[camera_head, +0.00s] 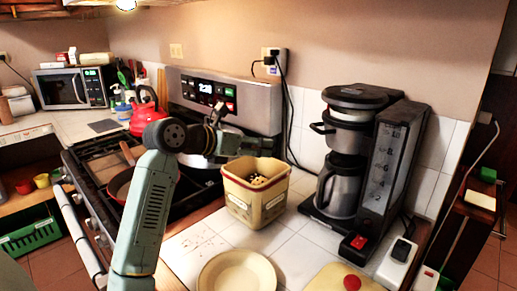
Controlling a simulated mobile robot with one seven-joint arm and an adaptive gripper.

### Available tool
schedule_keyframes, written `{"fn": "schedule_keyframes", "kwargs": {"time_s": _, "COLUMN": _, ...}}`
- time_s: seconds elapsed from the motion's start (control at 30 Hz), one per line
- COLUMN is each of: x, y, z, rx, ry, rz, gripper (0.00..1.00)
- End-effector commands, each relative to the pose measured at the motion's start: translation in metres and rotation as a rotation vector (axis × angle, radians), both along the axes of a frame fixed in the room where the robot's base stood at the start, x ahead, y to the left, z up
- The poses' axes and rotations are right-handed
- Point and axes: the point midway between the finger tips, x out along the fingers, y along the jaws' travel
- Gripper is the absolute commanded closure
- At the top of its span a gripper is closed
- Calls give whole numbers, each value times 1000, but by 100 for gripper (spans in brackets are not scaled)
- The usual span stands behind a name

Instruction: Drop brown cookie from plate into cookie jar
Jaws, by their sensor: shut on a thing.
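The cookie jar (243,204) is a square cream and tan box with a red rim, open at the top, on the white tiled counter. Dark and pale patches show inside it. My gripper (258,147) is small and dark in the view, just above and behind the jar's back rim. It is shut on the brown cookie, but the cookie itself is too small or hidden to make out. The pale yellow plate (238,274) lies in front of the jar at the bottom edge and looks empty.
A black coffee maker (391,160) with a steel carafe stands right of the jar. The stove (95,160) with a pan and a red kettle (146,112) is on the left. A cutting board (325,281) with a red item lies at front right.

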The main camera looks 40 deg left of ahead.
Motion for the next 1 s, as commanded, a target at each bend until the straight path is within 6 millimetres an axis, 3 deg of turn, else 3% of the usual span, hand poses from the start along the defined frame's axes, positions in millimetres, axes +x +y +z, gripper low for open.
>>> {"fn": "schedule_keyframes", "kwargs": {"time_s": 0.6, "x": 0, "y": 0, "z": -57, "rx": -1, "ry": 0, "rz": 0, "gripper": 68}}
{"fn": "schedule_keyframes", "kwargs": {"time_s": 0.93, "x": 0, "y": 0, "z": -60, "rx": 0, "ry": 0, "rz": 0, "gripper": 68}}
{"fn": "schedule_keyframes", "kwargs": {"time_s": 0.97, "x": 0, "y": 0, "z": -60, "rx": 0, "ry": 0, "rz": 0, "gripper": 50}}
{"fn": "schedule_keyframes", "kwargs": {"time_s": 1.0, "x": 0, "y": 0, "z": -60, "rx": 0, "ry": 0, "rz": 0, "gripper": 48}}
